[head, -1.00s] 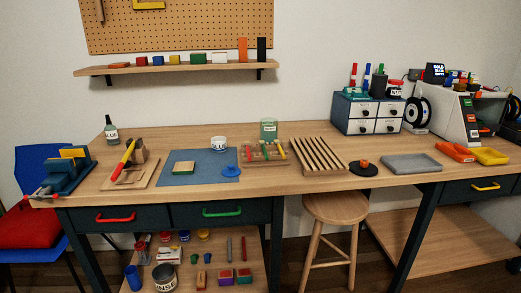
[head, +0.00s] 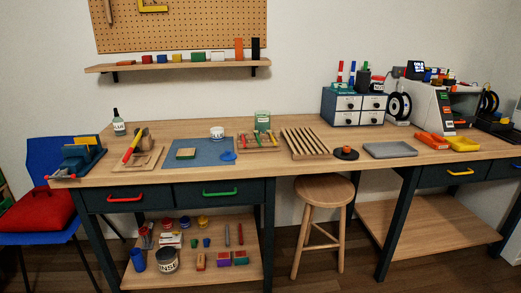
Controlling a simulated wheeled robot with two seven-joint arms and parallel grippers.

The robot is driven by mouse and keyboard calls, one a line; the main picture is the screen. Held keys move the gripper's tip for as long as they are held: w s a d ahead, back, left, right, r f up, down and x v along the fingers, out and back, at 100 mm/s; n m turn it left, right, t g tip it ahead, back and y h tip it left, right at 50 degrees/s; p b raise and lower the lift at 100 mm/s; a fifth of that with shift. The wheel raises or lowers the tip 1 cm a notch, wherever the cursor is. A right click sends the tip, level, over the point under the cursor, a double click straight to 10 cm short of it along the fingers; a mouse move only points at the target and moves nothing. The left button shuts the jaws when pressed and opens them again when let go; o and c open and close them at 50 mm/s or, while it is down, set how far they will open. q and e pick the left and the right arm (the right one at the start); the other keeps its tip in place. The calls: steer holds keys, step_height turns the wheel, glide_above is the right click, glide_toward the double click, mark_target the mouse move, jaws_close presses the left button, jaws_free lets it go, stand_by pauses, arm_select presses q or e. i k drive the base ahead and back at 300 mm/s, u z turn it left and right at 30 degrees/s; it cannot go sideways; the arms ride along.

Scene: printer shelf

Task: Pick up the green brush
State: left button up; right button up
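A wooden rack (head: 258,148) on the middle of the workbench holds a few thin, upright-leaning brush-like sticks in red, yellow and green tones. A greenish one (head: 272,136) seems to stand at its right side, but it is too small to tell for sure that it is the green brush. A green jar (head: 262,120) stands right behind the rack. Neither of my grippers is in view.
The workbench (head: 100,172) also bears a blue mat (head: 215,158), a slatted wooden rack (head: 306,143), a grey tray (head: 390,150) and a drawer cabinet (head: 353,106). A stool (head: 324,189) stands at its front. A blue chair (head: 60,158) is at the left.

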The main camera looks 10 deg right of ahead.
mark_target(256, 132)
steer(key=u, duration=0.25)
steer(key=k, duration=0.5)
steer(key=z, duration=1.2)
steer(key=i, duration=1.25)
steer(key=u, duration=0.9)
steer(key=i, duration=1)
steer(key=u, duration=1.1)
